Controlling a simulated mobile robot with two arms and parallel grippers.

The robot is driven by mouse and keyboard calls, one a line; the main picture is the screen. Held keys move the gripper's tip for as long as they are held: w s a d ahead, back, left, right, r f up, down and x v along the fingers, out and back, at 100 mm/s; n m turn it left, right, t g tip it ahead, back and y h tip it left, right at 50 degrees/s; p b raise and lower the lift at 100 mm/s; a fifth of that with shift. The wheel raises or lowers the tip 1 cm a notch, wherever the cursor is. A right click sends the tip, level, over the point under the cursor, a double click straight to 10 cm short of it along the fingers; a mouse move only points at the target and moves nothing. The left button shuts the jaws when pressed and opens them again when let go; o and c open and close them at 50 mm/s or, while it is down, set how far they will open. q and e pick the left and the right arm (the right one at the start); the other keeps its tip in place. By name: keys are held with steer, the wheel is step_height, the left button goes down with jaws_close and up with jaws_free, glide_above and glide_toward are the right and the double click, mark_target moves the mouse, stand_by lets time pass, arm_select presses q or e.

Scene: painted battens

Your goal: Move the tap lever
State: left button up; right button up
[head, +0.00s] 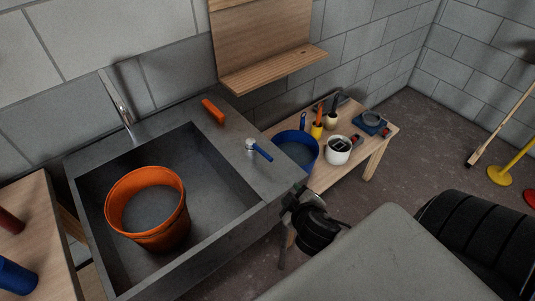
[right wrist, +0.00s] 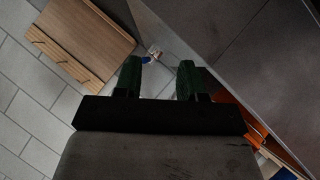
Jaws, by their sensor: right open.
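The tap lever (head: 263,154) is a short blue handle on a pale metal body, standing on the right rim of the grey sink (head: 240,190) in the head view. In the right wrist view the blue lever (right wrist: 146,60) shows small beyond my fingertips, nearer the left finger. My right gripper (head: 290,204) is below and right of the lever in the head view, apart from it. Its two dark green fingers (right wrist: 159,66) are open with nothing held between them. My left gripper is not in view.
An orange bucket (head: 122,194) stands in the sink basin. An orange block (head: 213,111) lies on the back rim. Right of the sink, a low wooden bench (head: 352,151) holds a blue bucket (head: 297,150), a white pot (head: 338,150) and tools. A wooden shelf (head: 270,72) hangs above.

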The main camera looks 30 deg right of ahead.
mark_target(272, 161)
steer(key=w+n+t+y, duration=0.1)
steer(key=w+n, duration=0.1)
steer(key=w, duration=0.2)
steer(key=w+d+n+t+y+p, duration=0.1)
steer(key=w+n+t, duration=0.1)
steer(key=w, duration=0.3)
steer(key=w+d+n+t+p, duration=0.1)
steer(key=w+n, duration=0.1)
steer(key=w, duration=0.3)
steer(key=shift+w+d+f+y, duration=0.1)
steer(key=shift+f+y, duration=0.05)
steer(key=shift+y, duration=0.25)
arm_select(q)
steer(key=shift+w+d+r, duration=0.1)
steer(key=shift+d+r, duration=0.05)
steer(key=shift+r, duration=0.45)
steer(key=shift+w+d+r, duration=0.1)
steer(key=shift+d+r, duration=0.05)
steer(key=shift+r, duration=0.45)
arm_select(e)
steer(key=shift+w+f, duration=0.2)
steer(key=shift+w, duration=0.45)
steer(key=shift+c, duration=0.3)
jaws_close()
